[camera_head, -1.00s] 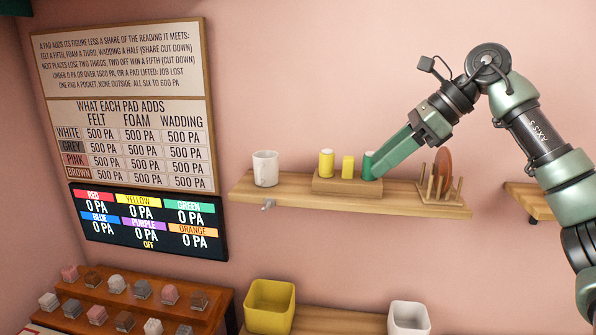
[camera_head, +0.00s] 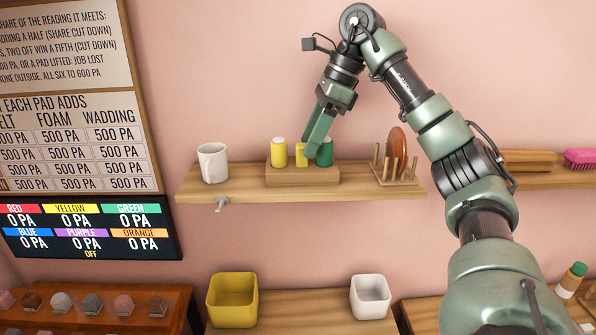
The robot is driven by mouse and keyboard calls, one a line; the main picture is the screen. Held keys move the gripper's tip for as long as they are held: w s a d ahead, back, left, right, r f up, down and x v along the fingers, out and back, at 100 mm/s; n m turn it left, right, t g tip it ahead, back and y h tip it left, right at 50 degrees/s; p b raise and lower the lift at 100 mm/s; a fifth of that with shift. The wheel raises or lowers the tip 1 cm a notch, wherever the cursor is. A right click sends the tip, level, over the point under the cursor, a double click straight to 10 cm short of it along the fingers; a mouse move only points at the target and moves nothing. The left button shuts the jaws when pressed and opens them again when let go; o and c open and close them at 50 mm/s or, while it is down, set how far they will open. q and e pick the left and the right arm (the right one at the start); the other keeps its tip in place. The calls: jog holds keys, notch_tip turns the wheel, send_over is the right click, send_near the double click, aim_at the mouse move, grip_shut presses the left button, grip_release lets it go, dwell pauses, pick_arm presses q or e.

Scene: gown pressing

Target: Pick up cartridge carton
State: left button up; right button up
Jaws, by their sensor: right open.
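On a wooden block (camera_head: 290,176) on the upper shelf stand a yellow cylinder (camera_head: 278,150), a small yellow box (camera_head: 300,158) that looks like the cartridge carton, and a green cylinder (camera_head: 325,156). My right gripper (camera_head: 312,150) comes down from above, open, with its fingers at the yellow box and in front of part of the green cylinder. The fingers hide part of the box, and I cannot tell whether they touch it. My left gripper is not in view.
A white mug (camera_head: 212,163) stands left on the shelf (camera_head: 240,187); a pegged rack (camera_head: 396,172) with a brown oval piece is close on the right. Below are a yellow bin (camera_head: 232,300) and a white bin (camera_head: 370,296). A pressure display (camera_head: 90,228) hangs left.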

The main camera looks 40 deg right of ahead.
aim_at(302, 158)
jog(key=x, duration=0.2)
jog(key=p+x, duration=0.1)
jog(key=x, duration=0.2)
jog(key=shift+s+a+r, duration=0.1)
jog(key=shift+a, duration=0.15)
jog(key=c, duration=0.9)
jog(key=shift+r, duration=0.1)
jog(key=shift+c, duration=0.4)
jog(key=shift+r, duration=0.1)
